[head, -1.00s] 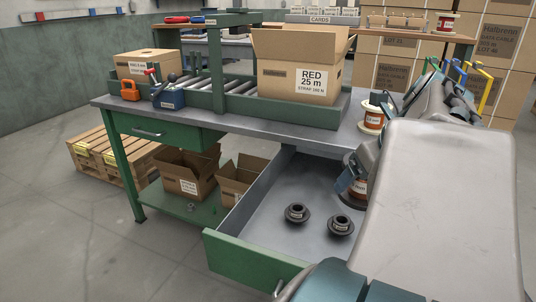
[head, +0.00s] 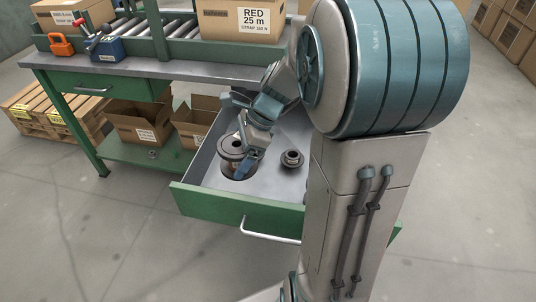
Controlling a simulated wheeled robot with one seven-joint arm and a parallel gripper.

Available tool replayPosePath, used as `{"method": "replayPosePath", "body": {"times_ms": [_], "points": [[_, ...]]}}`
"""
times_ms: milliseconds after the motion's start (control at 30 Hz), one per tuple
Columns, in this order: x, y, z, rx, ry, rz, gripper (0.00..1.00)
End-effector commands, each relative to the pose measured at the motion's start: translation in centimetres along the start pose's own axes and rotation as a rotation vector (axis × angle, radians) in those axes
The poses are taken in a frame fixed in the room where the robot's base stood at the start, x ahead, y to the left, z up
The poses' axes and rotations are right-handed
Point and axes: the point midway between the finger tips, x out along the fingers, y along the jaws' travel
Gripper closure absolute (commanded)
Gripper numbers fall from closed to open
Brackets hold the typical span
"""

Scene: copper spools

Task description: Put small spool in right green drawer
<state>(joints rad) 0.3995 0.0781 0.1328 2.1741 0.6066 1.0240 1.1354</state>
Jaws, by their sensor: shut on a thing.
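The right green drawer (head: 210,203) is pulled open below the workbench, its grey inside showing. My gripper (head: 243,162) reaches down into the drawer from above. It is shut on a spool (head: 231,147) with a dark round flange and a copper-brown body, at the drawer's left-middle part. The spool looks upright; a gripper finger covers part of it. I cannot tell whether its base touches the drawer floor. A small dark flanged piece (head: 292,158) lies in the drawer to the right of the gripper, apart from it.
The left drawer (head: 110,86) is shut. Open cartons (head: 140,124) stand on the lower shelf. My arm hides the drawer's right side.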

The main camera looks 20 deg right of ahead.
Motion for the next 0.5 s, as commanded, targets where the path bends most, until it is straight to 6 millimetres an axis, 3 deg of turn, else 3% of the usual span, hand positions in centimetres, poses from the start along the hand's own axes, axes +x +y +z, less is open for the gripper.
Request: {"method": "replayPosePath", "body": {"times_ms": [133,500], "points": [[2.4,0.0,-1.4,0.004,-0.001,0.002,0.61],[6.0,0.0,-3.5,0.004,-0.001,0.001,0.61]]}}
